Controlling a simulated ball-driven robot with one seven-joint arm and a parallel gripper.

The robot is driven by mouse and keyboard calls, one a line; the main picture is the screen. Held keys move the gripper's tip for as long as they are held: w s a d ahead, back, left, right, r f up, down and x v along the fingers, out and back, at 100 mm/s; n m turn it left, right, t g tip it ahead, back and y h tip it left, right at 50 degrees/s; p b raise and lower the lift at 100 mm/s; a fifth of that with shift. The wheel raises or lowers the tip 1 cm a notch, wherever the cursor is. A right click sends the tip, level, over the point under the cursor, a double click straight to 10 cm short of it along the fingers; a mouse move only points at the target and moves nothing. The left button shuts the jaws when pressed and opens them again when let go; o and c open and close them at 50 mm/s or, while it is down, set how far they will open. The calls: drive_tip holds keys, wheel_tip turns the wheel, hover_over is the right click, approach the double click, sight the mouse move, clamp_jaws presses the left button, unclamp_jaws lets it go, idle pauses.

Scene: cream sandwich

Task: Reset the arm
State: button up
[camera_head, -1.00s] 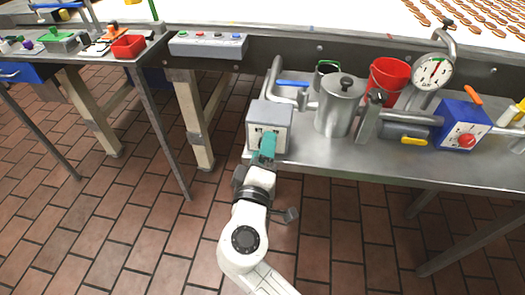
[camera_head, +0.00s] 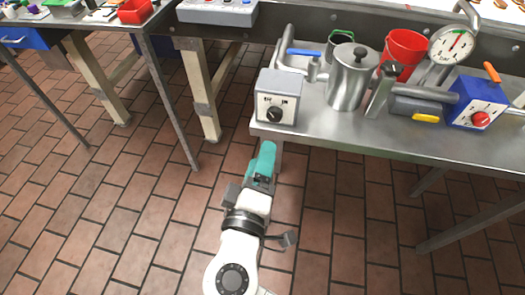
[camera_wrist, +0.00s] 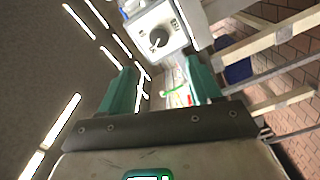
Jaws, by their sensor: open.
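My gripper (camera_head: 266,152) has teal fingers and is in front of the metal table's near edge, below the grey control box (camera_head: 277,97). The box has a black knob (camera_head: 274,114) on its front face. In the wrist view, the two teal fingers of my gripper (camera_wrist: 160,82) stand apart with nothing between them. The control box (camera_wrist: 160,30) and its knob (camera_wrist: 158,38) show beyond the fingertips there, apart from them. My white arm reaches up from the bottom of the head view.
The metal table (camera_head: 340,130) carries a lidded steel pot (camera_head: 350,80), a red bucket (camera_head: 403,50), a dial gauge (camera_head: 452,46) and a blue box (camera_head: 476,104). A second table stands at left with a red tray (camera_head: 135,11). The tiled floor (camera_head: 100,215) is clear.

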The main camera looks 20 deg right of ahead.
idle(0.5)
drive_tip(key=s+d+f+m+g+y+p, duration=0.25)
drive_tip(key=s+d+f+g, duration=0.2)
drive_tip(key=d, duration=0.35)
drive_tip(key=s+d+f+m+g+y+p, duration=0.1)
drive_tip(key=s+d+f+m+g+p, duration=0.3)
drive_tip(key=d, duration=0.4)
drive_tip(key=s+f+g+y+p, duration=0.1)
drive_tip(key=s+g+y+p, duration=0.4)
drive_tip(key=s, duration=0.6)
drive_tip(key=shift+s+a+f+m+y, duration=0.2)
drive_tip(key=shift+s+a+m+y, duration=0.2)
drive_tip(key=shift+y, duration=0.55)
